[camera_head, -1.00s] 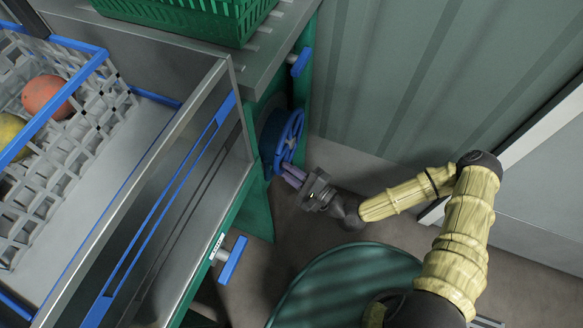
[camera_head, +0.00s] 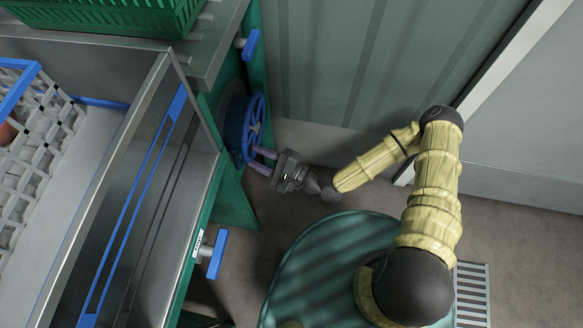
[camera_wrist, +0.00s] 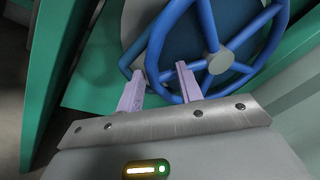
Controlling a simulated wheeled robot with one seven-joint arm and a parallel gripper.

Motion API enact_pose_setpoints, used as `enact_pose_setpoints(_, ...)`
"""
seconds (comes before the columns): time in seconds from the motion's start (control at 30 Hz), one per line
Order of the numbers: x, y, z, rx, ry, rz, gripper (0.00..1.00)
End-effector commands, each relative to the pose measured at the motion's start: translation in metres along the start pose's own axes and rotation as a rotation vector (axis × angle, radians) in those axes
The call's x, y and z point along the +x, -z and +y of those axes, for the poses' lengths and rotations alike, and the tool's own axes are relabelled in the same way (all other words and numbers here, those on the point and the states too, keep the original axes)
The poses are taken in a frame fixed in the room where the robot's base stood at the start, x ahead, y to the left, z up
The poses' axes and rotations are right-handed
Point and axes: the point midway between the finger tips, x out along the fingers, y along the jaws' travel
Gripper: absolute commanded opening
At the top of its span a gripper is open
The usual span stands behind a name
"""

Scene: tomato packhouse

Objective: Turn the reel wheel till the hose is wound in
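The blue reel wheel (camera_head: 254,124) stands upright on the side of the green-legged bench, with a dark blue drum (camera_head: 234,122) behind it. My gripper (camera_head: 262,159) is at the wheel's lower edge. In the wrist view the wheel's rim and spokes (camera_wrist: 247,31) meet at a grey hub (camera_wrist: 221,62). My gripper's two pale purple fingers (camera_wrist: 160,78) are apart, with part of the blue rim showing between them. A small grey knob-like end lies by the left fingertip. I cannot tell whether the fingers touch the rim. No hose can be made out.
A blue T-shaped handle (camera_head: 217,254) and another blue handle (camera_head: 250,44) stick out from the bench side. A green crate (camera_head: 110,16) and a white crate (camera_head: 38,140) stand on the left. A corrugated wall (camera_head: 370,60) is behind; floor is open at right.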

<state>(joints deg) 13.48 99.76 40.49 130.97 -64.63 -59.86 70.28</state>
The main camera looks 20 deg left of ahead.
Motion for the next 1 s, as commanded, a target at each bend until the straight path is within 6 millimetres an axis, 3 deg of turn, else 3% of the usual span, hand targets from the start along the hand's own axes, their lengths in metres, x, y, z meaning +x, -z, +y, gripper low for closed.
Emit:
enact_pose_setpoints(0.27,-0.023,0.001,-0.001,0.001,0.000,0.004,0.36)
enact_pose_setpoints(1.0,-0.163,0.000,-0.001,0.000,-0.001,0.004,0.36)
